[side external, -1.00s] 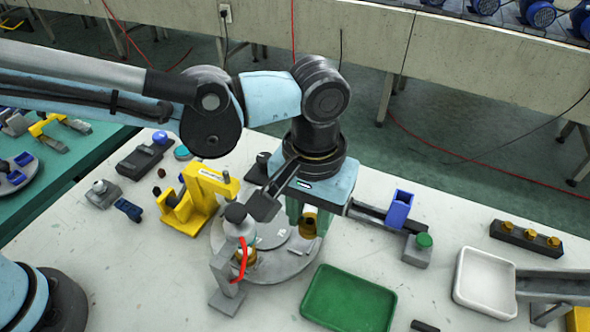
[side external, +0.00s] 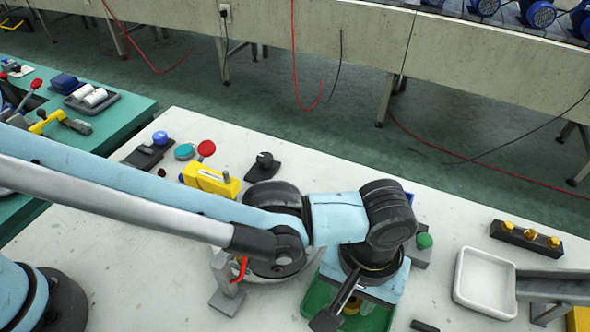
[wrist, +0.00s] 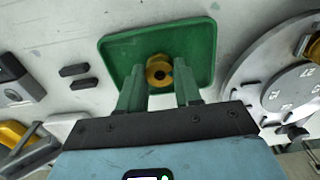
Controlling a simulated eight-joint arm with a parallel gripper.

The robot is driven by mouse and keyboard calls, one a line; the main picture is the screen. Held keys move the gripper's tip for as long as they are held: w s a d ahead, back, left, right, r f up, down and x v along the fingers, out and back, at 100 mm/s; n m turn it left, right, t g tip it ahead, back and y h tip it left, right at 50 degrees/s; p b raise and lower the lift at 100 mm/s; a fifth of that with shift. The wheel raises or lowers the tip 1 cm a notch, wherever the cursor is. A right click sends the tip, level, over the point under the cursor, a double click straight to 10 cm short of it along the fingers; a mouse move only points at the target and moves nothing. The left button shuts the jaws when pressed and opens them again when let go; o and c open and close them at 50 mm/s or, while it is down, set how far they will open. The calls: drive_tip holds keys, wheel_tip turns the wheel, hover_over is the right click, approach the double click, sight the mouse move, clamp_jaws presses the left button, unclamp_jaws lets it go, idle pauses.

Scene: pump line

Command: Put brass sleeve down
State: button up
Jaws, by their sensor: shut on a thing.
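The brass sleeve (wrist: 158,72) is between the two green fingers of my gripper (wrist: 160,84) in the wrist view. My gripper is shut on it. The green tray (wrist: 197,32) lies behind and around the sleeve in that view, so the sleeve is over or inside it. The green tray (side external: 314,298) is mostly covered by my arm there. I cannot tell whether the sleeve touches the tray floor.
The round grey turntable (wrist: 252,92) stands beside the tray. A white tray (side external: 486,281) and a dark rack with brass pieces (side external: 526,239) are to the right. A green-button box (side external: 422,247) stands behind my wrist.

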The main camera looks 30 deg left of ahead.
drive_tip(key=shift+f, duration=0.2)
drive_tip(key=shift+f, duration=0.15)
drive_tip(key=o, duration=0.9)
